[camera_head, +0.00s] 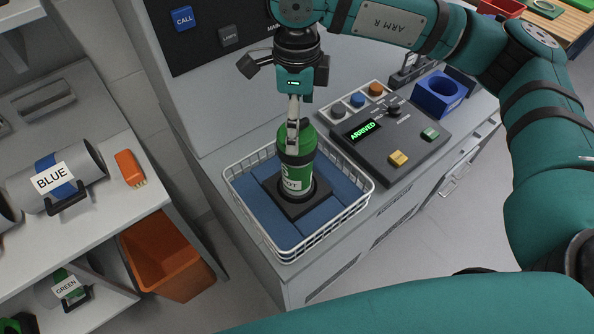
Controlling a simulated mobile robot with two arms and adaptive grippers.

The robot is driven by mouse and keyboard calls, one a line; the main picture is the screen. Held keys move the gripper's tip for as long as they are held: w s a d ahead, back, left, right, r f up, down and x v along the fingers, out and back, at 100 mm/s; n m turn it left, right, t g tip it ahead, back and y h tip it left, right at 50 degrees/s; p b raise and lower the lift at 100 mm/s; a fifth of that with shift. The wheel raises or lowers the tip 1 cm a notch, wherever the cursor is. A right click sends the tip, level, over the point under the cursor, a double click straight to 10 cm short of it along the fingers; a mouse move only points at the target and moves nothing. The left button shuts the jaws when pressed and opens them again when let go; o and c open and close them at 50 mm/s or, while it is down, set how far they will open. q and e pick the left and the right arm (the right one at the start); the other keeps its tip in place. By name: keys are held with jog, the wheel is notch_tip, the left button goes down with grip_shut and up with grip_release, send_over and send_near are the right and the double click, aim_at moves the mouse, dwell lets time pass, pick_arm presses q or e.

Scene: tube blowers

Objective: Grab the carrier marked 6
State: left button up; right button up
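A green carrier (299,158) with a dark band stands upright in a dark square holder (287,208) in a white wire basket. Its white label shows only part of its lettering, ending in "OT"; I cannot clearly read a number on it. My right gripper (293,140) points down at the carrier's upper part, its fingers seen nearly edge-on and overlapping the green top. I cannot tell whether they close on it. My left gripper is not in view.
The wire basket (362,199) with blue padding sits on the grey counter. To its right are a control panel (388,140) reading "ARRIVED" and a blue holder (438,94). At left, a shelf holds a canister labelled BLUE (85,161), above an orange bin (167,254).

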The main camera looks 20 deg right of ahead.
aim_at(297, 169)
notch_tip(297, 169, down, 3)
jog(key=shift+p, duration=0.55)
notch_tip(297, 169, down, 5)
jog(key=shift+r+p, duration=0.2)
jog(key=shift+p, duration=0.8)
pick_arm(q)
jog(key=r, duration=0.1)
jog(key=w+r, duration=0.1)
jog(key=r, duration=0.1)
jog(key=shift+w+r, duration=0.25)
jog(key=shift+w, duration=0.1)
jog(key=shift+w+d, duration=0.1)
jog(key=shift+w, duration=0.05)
pick_arm(e)
jog(key=shift+r, duration=0.1)
jog(key=c, duration=1.6)
